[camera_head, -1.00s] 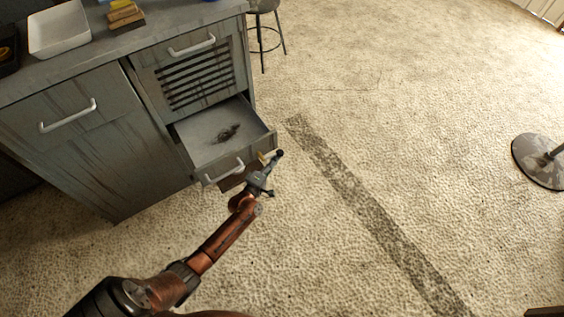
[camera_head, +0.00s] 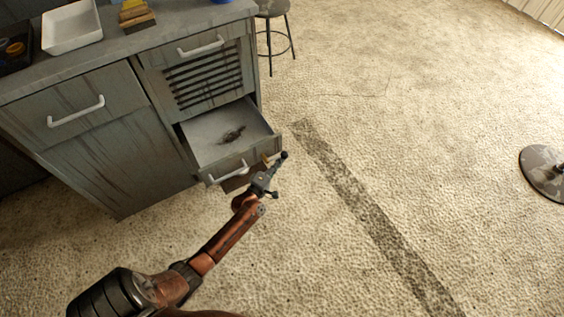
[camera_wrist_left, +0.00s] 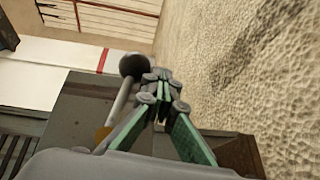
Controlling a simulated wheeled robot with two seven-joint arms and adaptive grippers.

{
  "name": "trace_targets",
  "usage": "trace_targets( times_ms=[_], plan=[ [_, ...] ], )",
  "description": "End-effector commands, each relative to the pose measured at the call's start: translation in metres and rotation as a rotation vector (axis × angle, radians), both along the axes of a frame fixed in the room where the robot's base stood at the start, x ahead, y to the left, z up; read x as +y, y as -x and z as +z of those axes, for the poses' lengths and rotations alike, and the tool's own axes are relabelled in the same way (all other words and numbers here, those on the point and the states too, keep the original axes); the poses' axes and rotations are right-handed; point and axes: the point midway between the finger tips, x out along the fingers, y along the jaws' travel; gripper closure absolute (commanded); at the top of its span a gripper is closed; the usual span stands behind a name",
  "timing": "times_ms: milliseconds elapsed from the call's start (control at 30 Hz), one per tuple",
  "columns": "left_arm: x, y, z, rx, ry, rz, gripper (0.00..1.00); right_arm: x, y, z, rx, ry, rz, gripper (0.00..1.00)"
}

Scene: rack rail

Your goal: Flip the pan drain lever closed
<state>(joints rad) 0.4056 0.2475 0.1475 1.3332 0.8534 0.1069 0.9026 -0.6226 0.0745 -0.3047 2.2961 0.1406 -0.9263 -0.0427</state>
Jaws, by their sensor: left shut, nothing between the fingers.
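The pan is pulled out like a drawer from the grey cabinet; its rim (camera_head: 262,122) shows in the head view. The drain lever, a grey rod with a dark round knob (camera_wrist_left: 133,65) and a brass-coloured base, stands clear in the left wrist view. In the head view its knob seems to be the dark ball (camera_head: 284,155) by the pan's front right corner. My left gripper (camera_head: 274,170) is shut and empty. Its green-padded fingers (camera_wrist_left: 157,88) lie just right of the lever rod; I cannot tell whether they touch it. My right gripper is out of view.
A dark object (camera_head: 232,134) lies in the pan. A white tray (camera_head: 72,42) and yellow blocks (camera_head: 136,14) sit on the cabinet top. A stool (camera_head: 274,38) stands behind. The floor to the right is open, apart from a round base (camera_head: 548,172).

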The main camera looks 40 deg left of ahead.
Motion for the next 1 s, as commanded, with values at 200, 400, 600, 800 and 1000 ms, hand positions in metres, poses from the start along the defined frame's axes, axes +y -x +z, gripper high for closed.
trace_targets(
  times_ms=[200,400,600,800,1000],
  plan=[
    [0.0027,0.0008,0.0022,-0.002,0.0,0.004,1.0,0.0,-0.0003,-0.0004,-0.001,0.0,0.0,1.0],
    [0.0051,0.0019,0.0026,-0.002,0.0,0.007,1.0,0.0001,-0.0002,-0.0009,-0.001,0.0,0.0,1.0],
    [0.0067,0.0028,0.0028,-0.002,0.0,0.009,1.0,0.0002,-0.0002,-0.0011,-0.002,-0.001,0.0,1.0],
    [0.0081,0.0035,0.0031,-0.002,0.0,0.01,1.0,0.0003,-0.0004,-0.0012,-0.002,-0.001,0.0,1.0],
    [0.0091,0.0039,0.0032,-0.003,-0.001,0.012,1.0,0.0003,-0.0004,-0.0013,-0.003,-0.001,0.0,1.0]
  ],
)
